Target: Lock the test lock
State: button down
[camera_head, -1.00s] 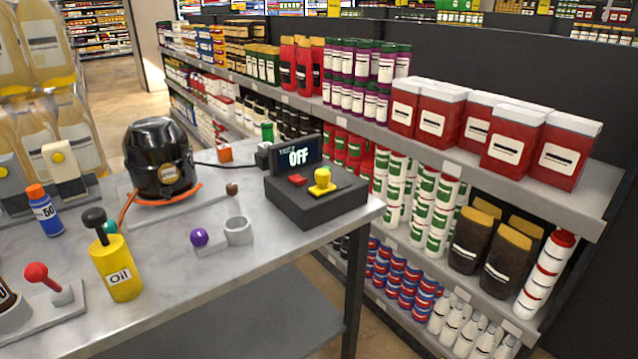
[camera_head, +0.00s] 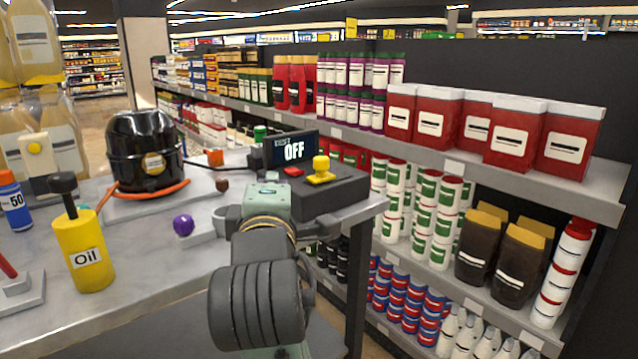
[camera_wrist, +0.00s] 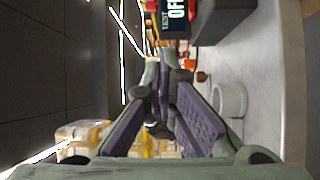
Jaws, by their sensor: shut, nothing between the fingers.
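I cannot tell from labels which part is the lock. My gripper (camera_head: 266,202) is in front of the box and hides its left front side; its fingertips are hard to make out there. In the wrist view my gripper (camera_wrist: 158,68) is shut and empty. The display (camera_wrist: 175,12) and the box (camera_wrist: 222,20) are at the top, beyond the fingertips.
A black pump (camera_head: 145,150) with an orange hose stands left of the box. A yellow oil bottle (camera_head: 82,248), a blue bottle (camera_head: 15,203) and a purple ball (camera_head: 183,225) are on the table. A grey ring holder (camera_wrist: 230,98) is beside my gripper. Stocked shelves (camera_head: 540,180) stand at right.

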aim_at(305, 191)
jog(key=shift+d+f+g+h, duration=0.15)
jog(key=shift+d+f+h, duration=0.15)
jog(key=shift+d, duration=0.25)
jog(key=shift+d+f+g+h, duration=0.2)
jog(key=shift+d+f, duration=0.15)
jog(key=shift+d, duration=0.2)
jog(key=w+p, duration=0.4)
jog(key=w+d+p, duration=0.1)
jog(key=w+p, duration=0.3)
jog(key=p, duration=0.1)
jog(key=w+d+p, duration=0.1)
jog(key=w+p, duration=0.3)
jog(key=shift+w+d+f, duration=0.1)
jog(key=shift+d+f, duration=0.1)
jog(key=shift+f, duration=0.05)
jog(key=shift+w+d, duration=0.25)
jog(key=shift+w, duration=0.05)
